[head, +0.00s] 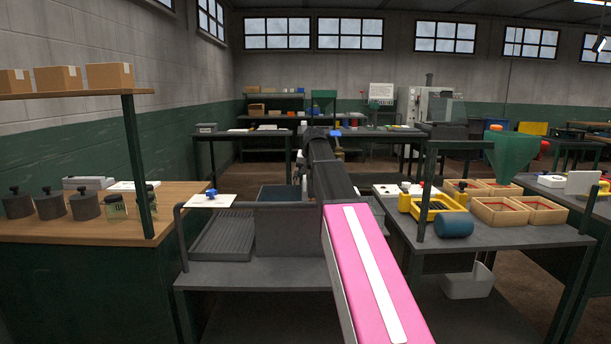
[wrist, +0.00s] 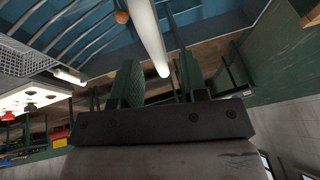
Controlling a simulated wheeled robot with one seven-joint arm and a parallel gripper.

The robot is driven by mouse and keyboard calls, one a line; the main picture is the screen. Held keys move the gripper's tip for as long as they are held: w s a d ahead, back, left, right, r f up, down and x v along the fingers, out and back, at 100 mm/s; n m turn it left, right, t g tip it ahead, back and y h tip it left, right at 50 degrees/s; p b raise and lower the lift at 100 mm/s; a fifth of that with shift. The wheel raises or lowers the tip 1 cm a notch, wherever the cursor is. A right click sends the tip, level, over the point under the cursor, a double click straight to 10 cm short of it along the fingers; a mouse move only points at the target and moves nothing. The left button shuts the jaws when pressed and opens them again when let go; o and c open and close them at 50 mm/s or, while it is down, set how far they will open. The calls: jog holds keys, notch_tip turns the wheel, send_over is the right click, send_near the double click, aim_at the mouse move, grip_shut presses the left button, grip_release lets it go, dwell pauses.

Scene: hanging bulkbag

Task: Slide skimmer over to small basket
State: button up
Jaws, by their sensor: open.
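My gripper (wrist: 158,85) shows in the wrist view with its two green fingers apart and nothing clearly held. A white rod (wrist: 150,38) runs down from the top edge, its end near the gap between the fingers; it may be the skimmer's handle, but I cannot tell, nor whether it touches a finger. A grey wire-mesh basket (wrist: 18,58) is at the left of the wrist view, possibly the small basket. In the head view my arm hides the gripper, and I cannot make out the skimmer or small basket there.
A blue tank (wrist: 205,30) with thin bars and an orange ball (wrist: 122,17) lies beyond the fingers. In the head view, a grey bench (head: 235,275) stands ahead, a wooden counter (head: 95,230) at left, and a table with a yellow crate (head: 432,208) and blue cylinder (head: 453,225) at right.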

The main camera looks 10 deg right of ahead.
jog(key=v, duration=1)
jog(key=shift+r, duration=0.2)
jog(key=shift+s, duration=0.1)
